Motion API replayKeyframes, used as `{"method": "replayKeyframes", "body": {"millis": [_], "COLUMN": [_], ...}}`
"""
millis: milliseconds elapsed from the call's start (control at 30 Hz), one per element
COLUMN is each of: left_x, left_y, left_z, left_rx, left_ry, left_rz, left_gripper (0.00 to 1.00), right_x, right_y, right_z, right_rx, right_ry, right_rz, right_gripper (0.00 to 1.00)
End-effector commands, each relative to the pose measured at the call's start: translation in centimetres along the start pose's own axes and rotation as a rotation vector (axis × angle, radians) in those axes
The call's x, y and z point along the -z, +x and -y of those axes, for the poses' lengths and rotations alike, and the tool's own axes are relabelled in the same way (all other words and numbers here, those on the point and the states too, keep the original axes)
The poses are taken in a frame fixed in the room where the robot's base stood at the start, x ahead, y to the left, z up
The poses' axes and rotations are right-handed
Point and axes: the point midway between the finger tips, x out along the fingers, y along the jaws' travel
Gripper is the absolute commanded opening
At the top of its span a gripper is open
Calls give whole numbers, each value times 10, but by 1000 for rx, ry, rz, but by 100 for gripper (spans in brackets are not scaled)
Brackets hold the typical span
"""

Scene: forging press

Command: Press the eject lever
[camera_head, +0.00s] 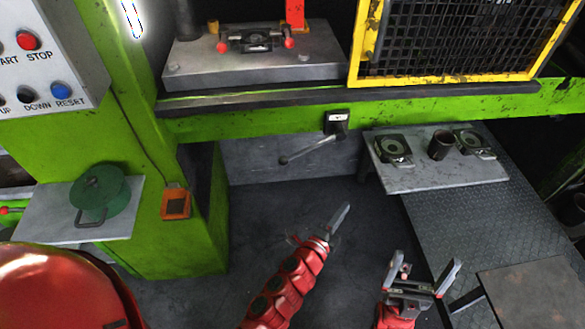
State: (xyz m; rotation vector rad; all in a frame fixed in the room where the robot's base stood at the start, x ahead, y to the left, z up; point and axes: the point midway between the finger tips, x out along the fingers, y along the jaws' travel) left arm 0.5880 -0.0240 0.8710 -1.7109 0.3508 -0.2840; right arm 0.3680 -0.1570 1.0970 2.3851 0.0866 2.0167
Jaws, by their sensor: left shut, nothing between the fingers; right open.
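The eject lever (308,149) is a thin metal rod with a dark round knob at its left end. It slants down and left from a dark mount (337,122) with a small white label on the green press frame. My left gripper (341,216) is shut and empty, below the lever and slightly to its right, apart from it in the picture. It points up and to the right. My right gripper (425,268) is open and empty, lower and further right, below the small table.
A small table (440,180) holds two dark die parts (393,150) (474,143) and a dark cup (440,145). A yellow-framed mesh guard (455,80) is at upper right. A control panel (45,60) is at upper left, above a green canister (100,192). Floor below the lever is clear.

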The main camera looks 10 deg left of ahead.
Motion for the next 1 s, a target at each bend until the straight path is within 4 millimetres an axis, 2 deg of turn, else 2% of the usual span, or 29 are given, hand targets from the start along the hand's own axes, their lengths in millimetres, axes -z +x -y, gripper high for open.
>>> {"method": "replayKeyframes", "body": {"millis": [67, 133, 300, 400, 600, 1000], "left_x": [-20, -40, -83, -98, -110, -112], "left_y": [4, 4, -8, -16, -24, -20], "left_z": [-7, -6, 12, 23, 33, 34], "left_rx": [-51, -86, -135, -148, -157, -157], "left_ry": [146, 266, 485, 557, 611, 611], "left_rz": [113, 220, 451, 544, 617, 616], "left_gripper": [0, 0, 0, 0, 0, 0], "right_x": [0, 0, -1, -1, -1, 0], "right_y": [-2, -3, -4, -5, -5, -3], "right_z": [0, 0, 0, 0, 0, 0], "right_rx": [0, 0, 0, 0, 0, 0], "right_ry": [0, 0, 0, 0, 0, 0], "right_rz": [0, 0, 0, 0, 0, 0], "right_gripper": [100, 100, 100, 100, 100, 100]}}
